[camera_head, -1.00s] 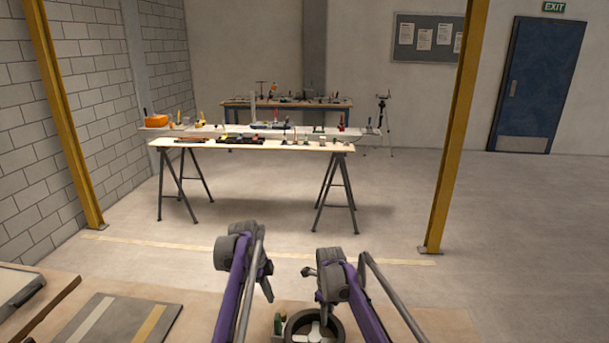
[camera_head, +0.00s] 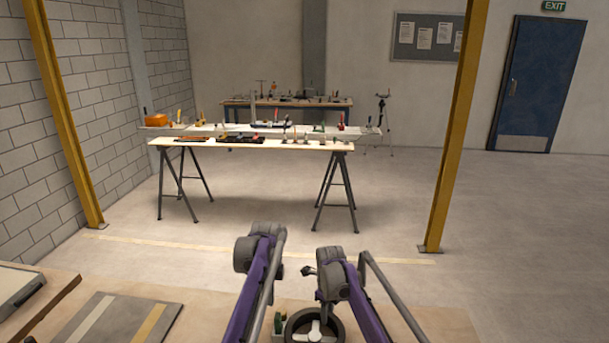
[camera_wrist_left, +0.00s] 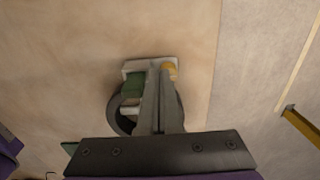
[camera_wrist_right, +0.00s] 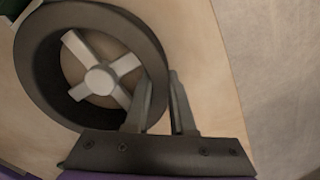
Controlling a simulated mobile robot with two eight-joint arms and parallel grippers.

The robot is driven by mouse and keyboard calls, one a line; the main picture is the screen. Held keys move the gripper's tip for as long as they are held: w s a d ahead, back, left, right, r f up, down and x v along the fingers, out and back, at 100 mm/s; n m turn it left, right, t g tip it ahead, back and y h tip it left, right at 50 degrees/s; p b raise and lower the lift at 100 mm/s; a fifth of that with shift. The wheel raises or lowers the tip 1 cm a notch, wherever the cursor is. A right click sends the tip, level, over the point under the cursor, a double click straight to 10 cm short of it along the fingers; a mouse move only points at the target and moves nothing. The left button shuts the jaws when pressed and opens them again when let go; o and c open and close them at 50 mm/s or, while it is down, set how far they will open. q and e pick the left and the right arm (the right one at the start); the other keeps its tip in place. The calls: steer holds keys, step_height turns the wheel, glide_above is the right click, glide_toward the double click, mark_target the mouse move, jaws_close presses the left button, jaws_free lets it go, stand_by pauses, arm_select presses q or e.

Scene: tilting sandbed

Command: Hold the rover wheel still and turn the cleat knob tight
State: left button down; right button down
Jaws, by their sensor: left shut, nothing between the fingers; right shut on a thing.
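The rover wheel is a dark ring (camera_head: 291,322) with pale spokes at the bottom of the head view. It fills the upper left of the right wrist view (camera_wrist_right: 35,70). My right gripper (camera_wrist_right: 160,78) is shut on the wheel's rim at its right side, one finger inside. In the left wrist view, my left gripper (camera_wrist_left: 155,66) is shut and empty above the wheel (camera_wrist_left: 115,115). My arms hide both grippers' fingertips in the head view.
The wheel stands on a tan worktop (camera_head: 200,300). A dark striped mat (camera_head: 115,325) and a tray (camera_head: 20,287) lie to the left. Free bench surface shows right of the wheel. Trestle tables (camera_head: 250,145) with tools stand far off.

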arm_select(q)
steer(key=shift+f, duration=2.85)
steer(key=shift+w+d, duration=0.2)
steer(key=shift+d, duration=0.4)
arm_select(e)
steer(key=shift+a, duration=0.1)
arm_select(q)
steer(key=shift+w, duration=0.15)
steer(key=shift+w, duration=0.4)
arm_select(e)
steer(key=shift+a, duration=0.1)
arm_select(q)
steer(key=shift+w+d, duration=0.15)
steer(key=shift+w, duration=0.1)
steer(key=shift+w+d, duration=0.1)
arm_select(e)
steer(key=shift+a, duration=0.1)
arm_select(q)
steer(key=shift+w+a, duration=0.2)
steer(key=shift+a, duration=0.2)
